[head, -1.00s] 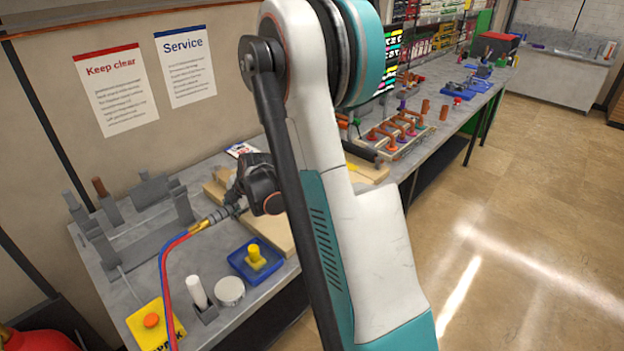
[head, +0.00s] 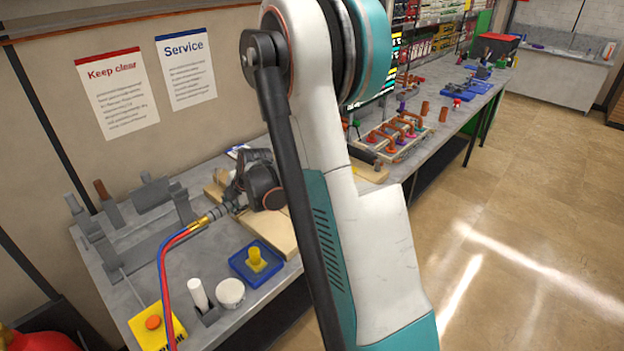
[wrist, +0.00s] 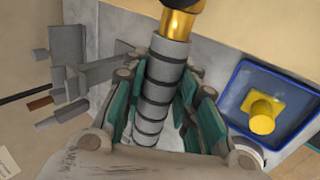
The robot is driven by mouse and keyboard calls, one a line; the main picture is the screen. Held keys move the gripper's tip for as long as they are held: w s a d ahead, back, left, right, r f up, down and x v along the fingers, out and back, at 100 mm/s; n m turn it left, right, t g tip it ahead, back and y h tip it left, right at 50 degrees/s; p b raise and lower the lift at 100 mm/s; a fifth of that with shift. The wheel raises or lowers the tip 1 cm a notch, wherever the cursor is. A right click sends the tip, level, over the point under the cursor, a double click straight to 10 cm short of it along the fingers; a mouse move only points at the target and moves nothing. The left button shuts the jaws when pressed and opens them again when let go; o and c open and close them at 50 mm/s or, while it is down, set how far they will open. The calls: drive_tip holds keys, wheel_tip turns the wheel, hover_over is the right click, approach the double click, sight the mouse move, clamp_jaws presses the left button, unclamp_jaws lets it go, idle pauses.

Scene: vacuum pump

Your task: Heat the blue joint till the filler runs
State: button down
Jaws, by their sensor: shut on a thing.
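My gripper (head: 236,196) is shut on a grey ribbed torch handle (wrist: 161,92), over the left bench. The handle has a brass fitting (wrist: 180,22), and red and blue hoses (head: 165,268) hang from it in the head view. The wrist view shows my gripper's green-lined fingers (wrist: 157,105) on both sides of the handle. The torch's tip is hidden. A rack of copper pipe joints (head: 397,137) with coloured collars stands farther along the bench, right of my arm. I cannot tell which joint is the blue one.
A blue tray (head: 240,262) with a yellow piece (head: 255,256), a white round tin (head: 230,291), a white stick (head: 198,295) and a yellow box with an orange button (head: 152,322) are near the front. A grey stand (head: 140,235) is at left. The floor (head: 530,210) at right is clear.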

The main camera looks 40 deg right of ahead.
wheel_tip(320, 180, up, 9)
drive_tip(key=p, duration=0.4)
drive_tip(key=shift+f, duration=0.15)
idle(0.5)
